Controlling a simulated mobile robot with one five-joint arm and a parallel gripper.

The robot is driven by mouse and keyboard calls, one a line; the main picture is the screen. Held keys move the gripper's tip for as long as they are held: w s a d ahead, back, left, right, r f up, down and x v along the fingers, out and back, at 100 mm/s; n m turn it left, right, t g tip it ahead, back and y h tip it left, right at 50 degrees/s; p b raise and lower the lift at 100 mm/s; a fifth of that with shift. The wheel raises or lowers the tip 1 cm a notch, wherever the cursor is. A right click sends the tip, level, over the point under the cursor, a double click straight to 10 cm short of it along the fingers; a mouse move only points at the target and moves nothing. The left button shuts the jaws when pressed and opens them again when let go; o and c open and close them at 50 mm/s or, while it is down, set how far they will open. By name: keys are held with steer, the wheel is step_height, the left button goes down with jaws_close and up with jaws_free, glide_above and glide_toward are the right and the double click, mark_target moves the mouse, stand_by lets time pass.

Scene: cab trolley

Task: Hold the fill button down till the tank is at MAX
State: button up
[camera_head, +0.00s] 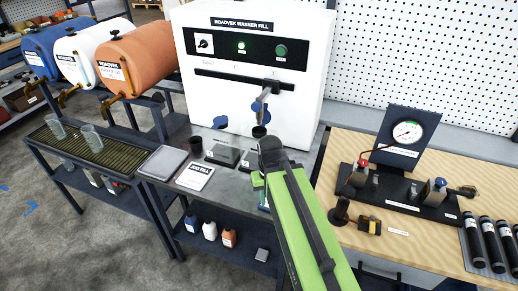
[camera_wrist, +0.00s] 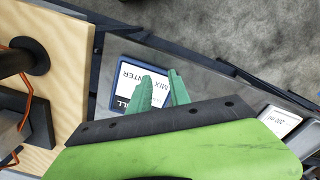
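The white machine (camera_head: 255,110) labelled "ROADVEK WASHER FILL" stands at the back of the bench. Its black panel holds a dial (camera_head: 205,43), a bright green light (camera_head: 241,46) and a darker green round button (camera_head: 281,51); the small labels are unreadable. A spout with a blue part (camera_head: 258,107) sticks out of its front. No tank with a MAX mark can be made out. My gripper (camera_head: 258,182) is low before the machine, well below the panel, partly hidden by my arm. In the wrist view its green fingers (camera_wrist: 160,76) are apart and empty above a blue-edged card (camera_wrist: 128,76).
A dark cup (camera_head: 196,145), a grey scale-like plate (camera_head: 163,162) and a white card (camera_head: 195,176) lie on the bench. Blue, white and orange drums (camera_head: 140,58) stand left. A gauge stand (camera_head: 407,132) and black cylinders (camera_head: 491,243) stand on the wooden bench at right.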

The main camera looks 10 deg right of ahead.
jaws_close()
stand_by(1.3)
